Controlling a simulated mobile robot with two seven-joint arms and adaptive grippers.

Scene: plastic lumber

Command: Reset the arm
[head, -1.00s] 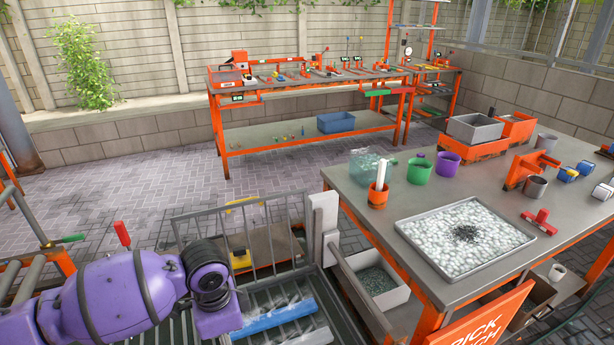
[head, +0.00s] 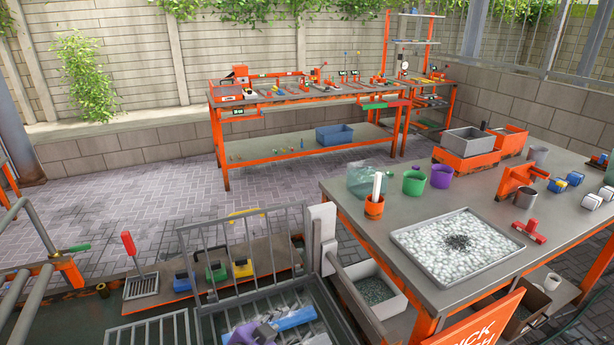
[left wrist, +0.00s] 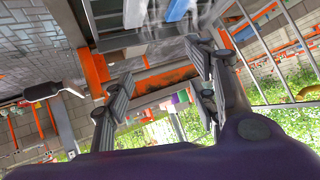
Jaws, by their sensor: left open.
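My left gripper (left wrist: 160,92) shows in the left wrist view with its two grey fingers spread wide apart. It is open, and nothing is held between the fingers. In the head view only a small purple and grey piece, which looks like part of my left arm, shows at the bottom edge beside a blue bar (head: 296,318). The rest of my left arm is out of the head view. My right gripper is in neither view.
A barred metal rack (head: 250,248) stands at the lower left, beside a board (head: 147,284) with colored blocks and a red-handled tool. A workbench (head: 340,208) with a tray of white pellets (head: 408,238) is at right. The paved floor (head: 120,190) behind is clear.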

